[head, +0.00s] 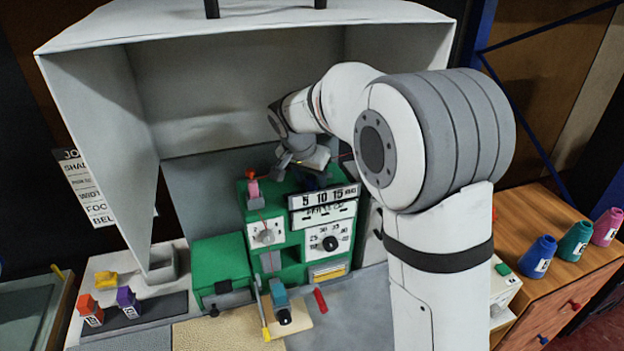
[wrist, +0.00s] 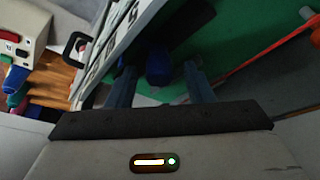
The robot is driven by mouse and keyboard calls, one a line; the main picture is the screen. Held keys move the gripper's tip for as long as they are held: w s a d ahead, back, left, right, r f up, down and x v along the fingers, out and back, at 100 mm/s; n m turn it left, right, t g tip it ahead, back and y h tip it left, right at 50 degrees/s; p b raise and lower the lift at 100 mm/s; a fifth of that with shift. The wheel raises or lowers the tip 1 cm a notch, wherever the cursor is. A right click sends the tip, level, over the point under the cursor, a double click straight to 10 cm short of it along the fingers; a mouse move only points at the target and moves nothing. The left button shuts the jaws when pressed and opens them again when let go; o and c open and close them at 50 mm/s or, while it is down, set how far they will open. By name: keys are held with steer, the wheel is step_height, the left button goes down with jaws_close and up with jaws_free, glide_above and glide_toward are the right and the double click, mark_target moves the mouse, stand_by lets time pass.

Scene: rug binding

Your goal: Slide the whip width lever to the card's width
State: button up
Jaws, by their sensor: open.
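The green machine (head: 250,215) carries a white scale plate (head: 323,200) reading 5, 10, 15 on its upper front. In the wrist view the plate (wrist: 108,50) runs along the left of my fingers. A dark blue knob, seemingly the whip width lever (wrist: 158,66), stands between my two fingers, with gaps visible on both sides. In the head view my gripper (head: 311,170) is just above and behind the plate; its fingertips and the lever's setting are hidden. The job card (head: 86,188) hangs at the left; its width value cannot be read.
Two dials, a left one (head: 266,236) and a right one (head: 329,242), sit below the plate. A pink-topped post (head: 253,187) stands left of my gripper. The grey hood (head: 250,80) encloses the machine. Thread cones (head: 538,257) stand on the right cabinet.

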steer(key=b+v, duration=0.1)
steer(key=v, duration=0.5)
steer(key=shift+s+r, duration=0.2)
steer(key=shift+r, duration=0.15)
steer(key=s+d+n+y, duration=0.1)
steer(key=s+d+n, duration=0.2)
steer(key=s+d, duration=0.9)
steer(key=s+d+f+n, duration=0.1)
steer(key=s+f, duration=0.2)
steer(key=s, duration=0.5)
steer(key=s+d+f+n+y, duration=0.1)
steer(key=s+f, duration=0.2)
steer(key=s, duration=0.6)
steer(key=shift+d+f+n+g, duration=0.2)
steer(key=shift+n+g, duration=0.1)
steer(key=shift+n, duration=0.1)
steer(key=shift+c, duration=0.5)
